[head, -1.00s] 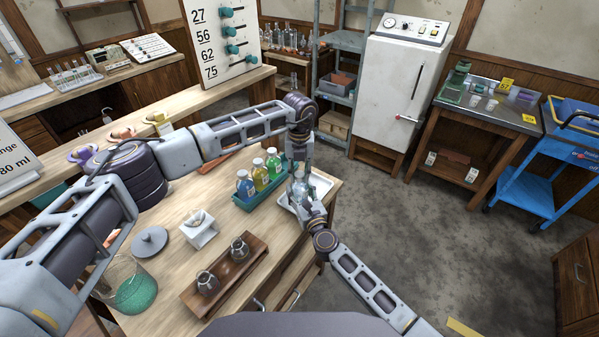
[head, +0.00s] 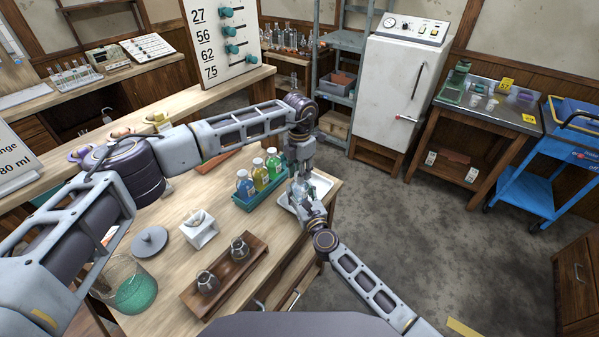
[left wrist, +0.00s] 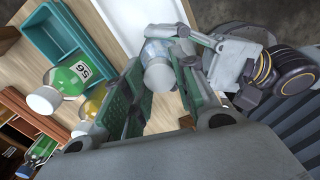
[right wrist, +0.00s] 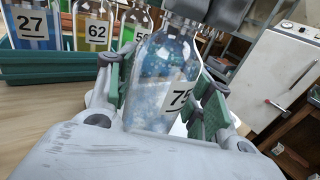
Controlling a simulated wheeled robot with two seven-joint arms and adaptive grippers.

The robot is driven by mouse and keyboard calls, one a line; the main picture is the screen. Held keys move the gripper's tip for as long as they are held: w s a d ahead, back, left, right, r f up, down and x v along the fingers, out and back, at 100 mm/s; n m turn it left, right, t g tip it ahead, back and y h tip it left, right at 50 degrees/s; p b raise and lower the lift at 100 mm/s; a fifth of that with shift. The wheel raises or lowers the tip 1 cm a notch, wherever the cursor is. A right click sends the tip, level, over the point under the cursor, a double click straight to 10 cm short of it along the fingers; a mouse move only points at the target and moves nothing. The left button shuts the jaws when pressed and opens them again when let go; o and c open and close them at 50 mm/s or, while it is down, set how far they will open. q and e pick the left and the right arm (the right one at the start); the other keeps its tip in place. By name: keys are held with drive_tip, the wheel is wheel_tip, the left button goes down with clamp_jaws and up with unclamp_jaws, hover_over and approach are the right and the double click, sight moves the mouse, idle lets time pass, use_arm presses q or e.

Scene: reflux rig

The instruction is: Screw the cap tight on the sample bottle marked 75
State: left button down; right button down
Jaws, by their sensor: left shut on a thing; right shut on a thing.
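The sample bottle marked 75 (right wrist: 165,80) is clear with pale blue, bubbly contents. In the right wrist view it stands slightly tilted between the green finger pads of my right gripper (right wrist: 168,100), which is shut on its body. My left gripper (head: 299,171) comes down from above and covers the bottle's top. In the left wrist view, a pale round cap (left wrist: 158,76) shows between the pads of my left gripper (left wrist: 160,95), which is shut on it. The thread and the seam between cap and neck are hidden, so I cannot tell how tightly it sits.
A teal rack (head: 262,194) with blue, yellow and green bottles stands just left of the grippers. A white tray (head: 322,184) lies beneath at the table edge. A wooden holder (head: 228,276) with two small flasks and a white tissue box (head: 201,234) are nearer.

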use_arm(q)
drive_tip(key=m, duration=0.7)
drive_tip(key=c, duration=1.1)
unclamp_jaws()
drive_tip(key=shift+o, duration=0.2)
wheel_tip(320, 180, up, 12)
use_arm(e)
drive_tip(key=c, duration=0.5)
unclamp_jaws()
drive_tip(key=shift+c, duration=0.2)
drive_tip(key=shift+s, duration=0.2)
